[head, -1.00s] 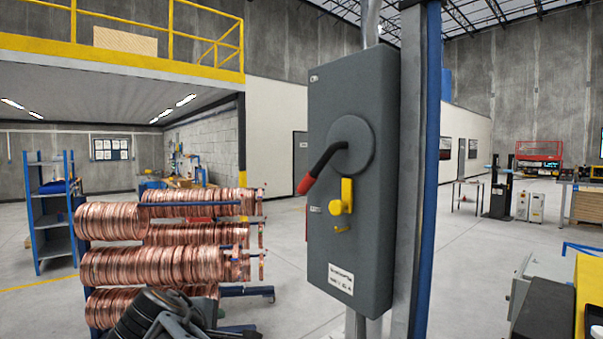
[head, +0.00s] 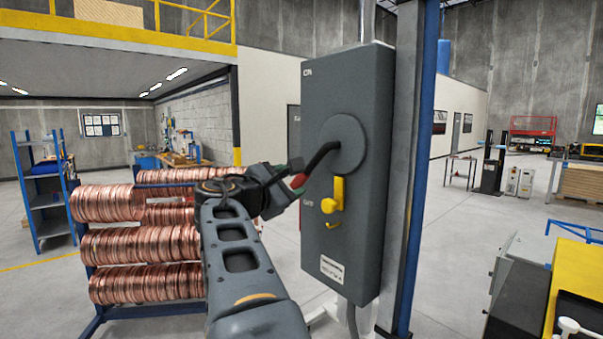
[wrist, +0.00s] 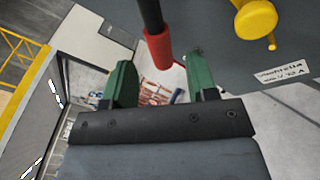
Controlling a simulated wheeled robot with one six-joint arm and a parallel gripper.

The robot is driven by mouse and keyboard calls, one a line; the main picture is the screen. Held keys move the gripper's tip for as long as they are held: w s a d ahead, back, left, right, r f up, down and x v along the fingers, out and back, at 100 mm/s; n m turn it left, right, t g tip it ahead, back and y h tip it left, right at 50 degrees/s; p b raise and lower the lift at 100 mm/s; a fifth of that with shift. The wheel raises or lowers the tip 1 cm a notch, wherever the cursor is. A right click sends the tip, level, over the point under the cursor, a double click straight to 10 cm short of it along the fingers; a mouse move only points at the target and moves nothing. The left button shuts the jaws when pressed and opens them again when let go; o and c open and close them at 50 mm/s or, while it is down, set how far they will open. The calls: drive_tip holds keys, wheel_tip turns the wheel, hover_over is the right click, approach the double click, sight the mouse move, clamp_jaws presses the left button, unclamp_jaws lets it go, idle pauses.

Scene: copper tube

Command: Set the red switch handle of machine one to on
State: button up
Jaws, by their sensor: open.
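The switch handle is a black bent lever with a red grip (head: 299,181), on a round disc on the front of the grey switch box (head: 345,235). It slants down and left from the disc. My gripper (head: 290,181) is at the grip end, to the left of the box. In the wrist view the two green fingers of my gripper (wrist: 160,78) are apart. The red grip (wrist: 159,49) shows just beyond and between the fingertips, nearer the right one. I cannot tell whether a finger touches it.
A yellow latch (head: 333,197) sticks out of the box below the disc; it also shows in the wrist view (wrist: 256,19). A blue and grey post (head: 418,150) stands behind the box. Copper coils (head: 140,245) on a rack are at left. A yellow-topped machine (head: 575,290) is at lower right.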

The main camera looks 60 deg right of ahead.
sight(297, 180)
drive_tip(key=shift+s+d+p, duration=0.15)
drive_tip(key=shift+d+p, duration=0.55)
drive_tip(key=shift+d, duration=2)
drive_tip(key=shift+c, duration=0.2)
clamp_jaws()
